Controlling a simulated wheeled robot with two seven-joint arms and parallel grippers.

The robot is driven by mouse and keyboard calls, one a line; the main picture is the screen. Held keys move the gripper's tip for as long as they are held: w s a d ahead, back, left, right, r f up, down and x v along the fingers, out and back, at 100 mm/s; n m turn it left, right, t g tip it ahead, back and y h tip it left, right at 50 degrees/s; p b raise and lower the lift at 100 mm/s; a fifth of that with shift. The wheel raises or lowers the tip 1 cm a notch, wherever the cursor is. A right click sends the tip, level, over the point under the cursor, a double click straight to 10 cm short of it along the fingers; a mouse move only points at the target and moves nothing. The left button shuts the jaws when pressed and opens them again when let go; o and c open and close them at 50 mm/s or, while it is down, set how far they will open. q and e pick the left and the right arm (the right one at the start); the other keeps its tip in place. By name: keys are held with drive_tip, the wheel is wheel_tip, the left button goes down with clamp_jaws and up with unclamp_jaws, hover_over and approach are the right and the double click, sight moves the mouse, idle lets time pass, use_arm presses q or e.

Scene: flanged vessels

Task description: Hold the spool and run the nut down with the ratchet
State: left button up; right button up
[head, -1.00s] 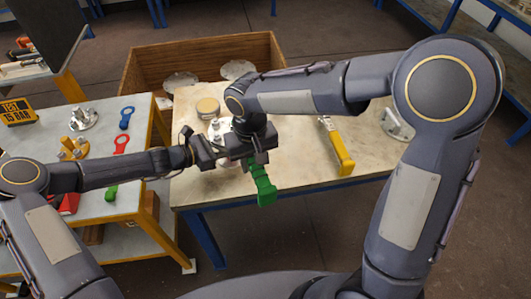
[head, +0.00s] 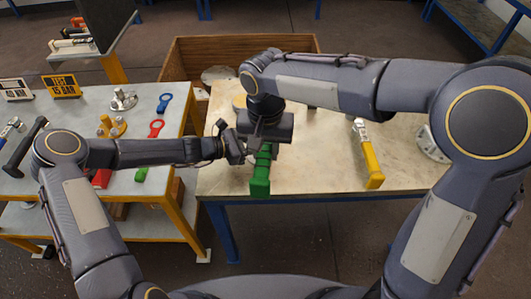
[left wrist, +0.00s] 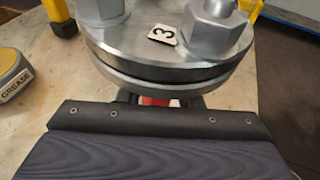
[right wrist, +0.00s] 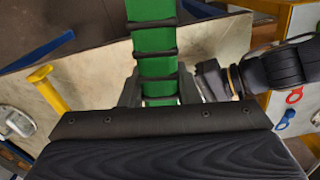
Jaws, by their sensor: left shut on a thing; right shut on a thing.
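My right gripper (head: 265,140) is shut on the green handle of the ratchet (head: 261,172); the handle also runs between its fingers in the right wrist view (right wrist: 155,50). The ratchet's head is hidden, so I cannot tell whether it sits on a nut. My left gripper (head: 246,149) is beside it, shut on the spool just below its grey flanges (left wrist: 165,75) in the left wrist view. Large nuts (left wrist: 215,28) stand on the upper flange, around a tag marked 3. A bit of red shows between the left fingers. My arms hide the spool in the head view.
A yellow-handled tool (head: 369,155) and a grey flanged part (head: 433,145) lie on the bench's right side. A grease tin (left wrist: 14,72) stands left of the spool. The left side table (head: 90,190) holds red, blue and green tools. A wooden crate (head: 245,46) is behind.

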idle(0.4)
use_arm(q)
drive_tip(key=o, duration=1)
drive_tip(key=shift+c, duration=0.2)
